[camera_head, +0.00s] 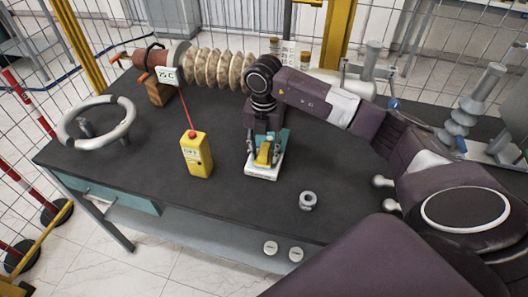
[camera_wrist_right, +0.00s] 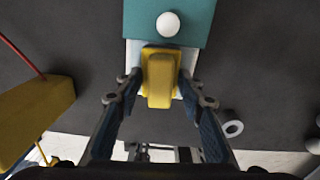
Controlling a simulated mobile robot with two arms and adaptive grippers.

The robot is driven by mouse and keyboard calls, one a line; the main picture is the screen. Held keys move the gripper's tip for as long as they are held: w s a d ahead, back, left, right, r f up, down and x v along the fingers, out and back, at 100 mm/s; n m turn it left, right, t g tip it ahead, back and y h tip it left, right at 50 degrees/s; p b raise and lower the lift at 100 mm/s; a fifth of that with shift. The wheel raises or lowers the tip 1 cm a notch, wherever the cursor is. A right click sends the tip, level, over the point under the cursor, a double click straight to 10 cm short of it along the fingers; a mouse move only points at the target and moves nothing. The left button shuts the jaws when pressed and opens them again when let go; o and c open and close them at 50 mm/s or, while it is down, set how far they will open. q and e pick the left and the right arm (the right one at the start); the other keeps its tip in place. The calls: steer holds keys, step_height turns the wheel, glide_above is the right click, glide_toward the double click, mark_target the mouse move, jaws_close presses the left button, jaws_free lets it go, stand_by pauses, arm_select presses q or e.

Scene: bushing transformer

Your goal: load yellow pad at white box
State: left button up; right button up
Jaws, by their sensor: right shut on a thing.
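The yellow pad (camera_head: 263,155) sits between the fingers of my right gripper (camera_head: 264,151), over the white box (camera_head: 262,174) on the dark table. In the right wrist view the yellow pad (camera_wrist_right: 159,82) is in line with the white box (camera_wrist_right: 134,56), and my right fingertips (camera_wrist_right: 160,78) press its two sides. A teal part (camera_wrist_right: 190,22) with a white round knob (camera_wrist_right: 168,24) adjoins the box. I cannot tell whether the pad rests fully on the box. My left gripper is not in view.
A yellow device (camera_head: 197,158) with a red cord stands to the left. A small metal ring (camera_head: 308,201) lies to the right. A ribbed bushing (camera_head: 218,68) lies at the back, and a large grey ring (camera_head: 125,118) at the far left. The front middle of the table is clear.

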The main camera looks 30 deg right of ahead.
mark_target(264, 150)
steer(key=shift+f, duration=0.1)
stand_by(0.3)
steer(key=shift+r+p, duration=2.45)
steer(key=shift+r, duration=1.15)
